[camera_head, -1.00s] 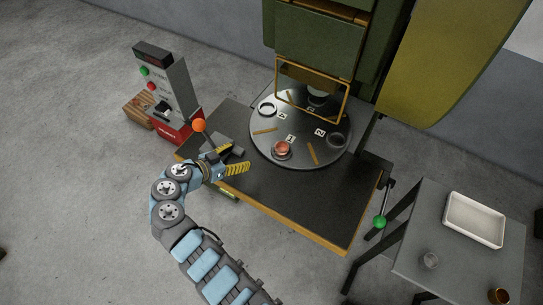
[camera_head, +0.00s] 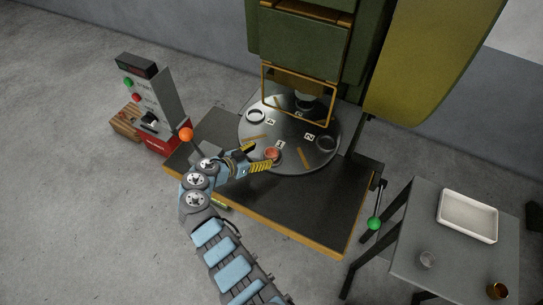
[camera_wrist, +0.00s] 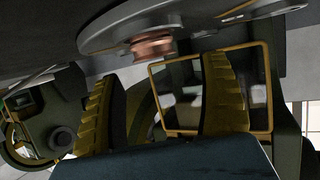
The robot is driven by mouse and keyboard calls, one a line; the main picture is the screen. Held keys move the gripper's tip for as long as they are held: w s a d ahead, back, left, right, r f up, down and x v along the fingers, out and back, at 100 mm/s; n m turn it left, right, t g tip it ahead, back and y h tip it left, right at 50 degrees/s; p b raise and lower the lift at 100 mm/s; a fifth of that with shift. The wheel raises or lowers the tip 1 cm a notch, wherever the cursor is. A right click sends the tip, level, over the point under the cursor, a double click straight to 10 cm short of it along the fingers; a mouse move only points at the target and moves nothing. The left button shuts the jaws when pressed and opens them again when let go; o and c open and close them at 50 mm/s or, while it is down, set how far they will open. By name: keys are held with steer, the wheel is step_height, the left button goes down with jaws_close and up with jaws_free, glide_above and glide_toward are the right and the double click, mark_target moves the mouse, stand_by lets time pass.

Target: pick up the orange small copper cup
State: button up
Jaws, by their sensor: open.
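The orange small copper cup (camera_head: 273,153) sits at the near edge of the round dark turntable (camera_head: 320,163), at the station beside the label "1". In the wrist view the cup (camera_wrist: 153,48) shows at the top, between the two yellow ribbed fingers and beyond their tips. My gripper (camera_head: 258,157) is open and empty, just left of the cup in the head view, with one fingertip on each side of its near side. In the wrist view my gripper (camera_wrist: 165,75) has a wide gap between its fingers. Contact with the cup cannot be told.
A yellow-framed guard (camera_head: 298,96) stands over the turntable's back under the green press. A control box (camera_head: 150,105) and an orange knob (camera_head: 186,134) stand left. The side table at right holds a white tray (camera_head: 468,215), a clear cup (camera_head: 427,260) and a brass-coloured cup (camera_head: 497,291).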

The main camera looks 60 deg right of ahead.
mark_target(275, 152)
steer(key=x, duration=0.4)
steer(key=shift+s+a+f, duration=0.15)
steer(key=shift+s+f, duration=0.2)
steer(key=shift+f, duration=0.05)
steer(key=shift+s+d+f, duration=0.15)
steer(key=shift+d, duration=0.4)
steer(key=c, duration=1.2)
steer(key=shift+c, duration=0.6)
